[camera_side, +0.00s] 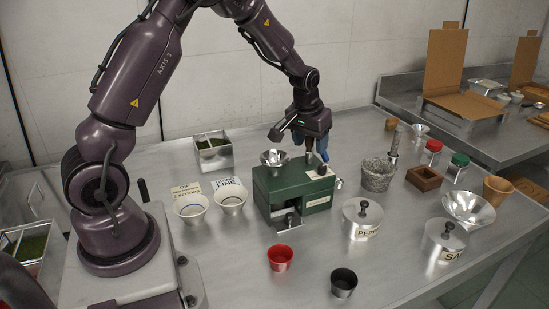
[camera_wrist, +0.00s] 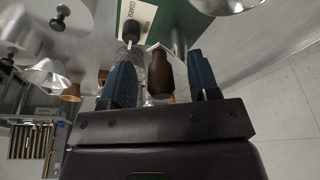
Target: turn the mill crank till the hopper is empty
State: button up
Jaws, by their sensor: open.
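The green mill (camera_side: 290,195) stands on the steel table with a metal hopper (camera_side: 274,158) on top; I cannot make out what is in the hopper. A small chute shows low on the mill's front. My gripper (camera_side: 316,152) points down over the right part of the mill. In the wrist view its two blue fingers (camera_wrist: 162,72) are apart, one on each side of the brown crank handle (camera_wrist: 160,78). The crank's lower end is mostly hidden in the side view.
Two white bowls (camera_side: 212,204) with cards stand left of the mill. A red cup (camera_side: 281,257) and a black cup (camera_side: 344,282) stand in front. A stone mortar (camera_side: 377,174) and lidded metal canisters (camera_side: 362,218) stand close on the right. The table's front is mostly clear.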

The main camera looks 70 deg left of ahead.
jog(key=shift+w+a+r+v, duration=0.15)
jog(key=shift+w+v, duration=0.1)
jog(key=shift+v, duration=0.9)
jog(key=shift+w+a+v, duration=0.1)
jog(key=shift+w+v, duration=0.1)
jog(key=shift+v, duration=0.9)
jog(key=shift+w+a+r+v, duration=0.15)
jog(key=shift+w+v, duration=0.1)
jog(key=shift+v, duration=0.9)
jog(key=shift+f, duration=0.1)
jog(key=s+d+r+m+t, duration=0.1)
jog(key=s+d+r+m, duration=0.1)
jog(key=s+d, duration=0.3)
jog(key=s+d+r+m+t+h, duration=0.1)
jog(key=s+d+r, duration=0.4)
jog(key=s, duration=0.5)
jog(key=s+d+r+m+t, duration=0.1)
jog(key=s+d+r+m, duration=0.2)
jog(key=s+d, duration=0.3)
jog(key=shift+s+r, duration=0.4)
jog(key=shift+s, duration=0.9)
